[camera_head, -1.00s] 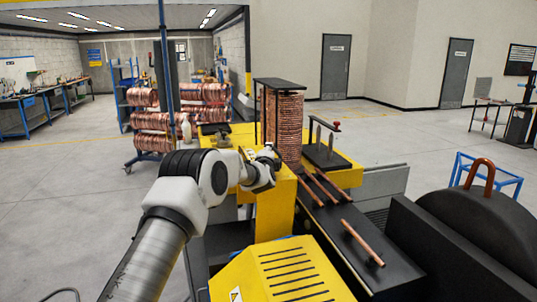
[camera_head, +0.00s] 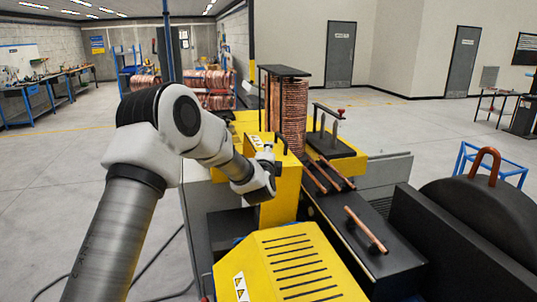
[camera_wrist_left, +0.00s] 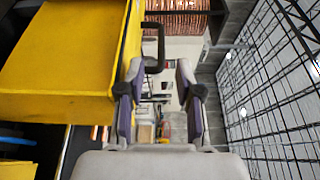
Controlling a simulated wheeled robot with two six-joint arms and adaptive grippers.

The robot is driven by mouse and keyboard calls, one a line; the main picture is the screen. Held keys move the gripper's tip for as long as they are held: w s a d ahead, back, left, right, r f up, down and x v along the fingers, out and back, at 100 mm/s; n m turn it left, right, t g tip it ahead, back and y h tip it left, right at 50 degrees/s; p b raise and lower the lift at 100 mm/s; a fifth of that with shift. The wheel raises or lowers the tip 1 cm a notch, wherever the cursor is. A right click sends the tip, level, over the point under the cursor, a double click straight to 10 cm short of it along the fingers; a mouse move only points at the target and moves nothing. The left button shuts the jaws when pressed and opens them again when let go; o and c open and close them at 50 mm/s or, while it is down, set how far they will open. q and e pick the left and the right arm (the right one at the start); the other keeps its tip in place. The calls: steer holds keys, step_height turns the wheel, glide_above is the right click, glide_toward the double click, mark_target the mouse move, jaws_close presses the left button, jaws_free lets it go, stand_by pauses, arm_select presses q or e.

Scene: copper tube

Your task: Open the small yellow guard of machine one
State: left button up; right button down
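The small yellow guard (camera_head: 283,190) of the machine is a box-shaped yellow cover standing in the middle of the head view. A black loop handle (camera_head: 282,142) sticks up at its top. In the left wrist view the yellow guard (camera_wrist_left: 65,50) fills the upper left, and the black handle (camera_wrist_left: 155,47) stands out from its edge. My left gripper (camera_head: 266,156) is beside the guard's top, close to the handle. In the wrist view its fingers (camera_wrist_left: 158,98) are apart with nothing clearly between them; the handle shows just past the tips. My right gripper is not in view.
A larger yellow slotted cover (camera_head: 292,265) is in front of the guard. Copper tubes (camera_head: 366,230) lie on the dark bench to the right. A tall copper coil (camera_head: 290,115) stands behind the guard. A large dark drum (camera_head: 480,225) is at the right.

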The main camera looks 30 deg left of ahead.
arm_select(q)
steer(key=s+d+r, duration=0.2)
steer(key=s+d, duration=0.3)
steer(key=s, duration=0.1)
steer(key=shift+s+r, duration=0.35)
steer(key=shift+r, duration=0.05)
stand_by(0.4)
steer(key=shift+w, duration=0.1)
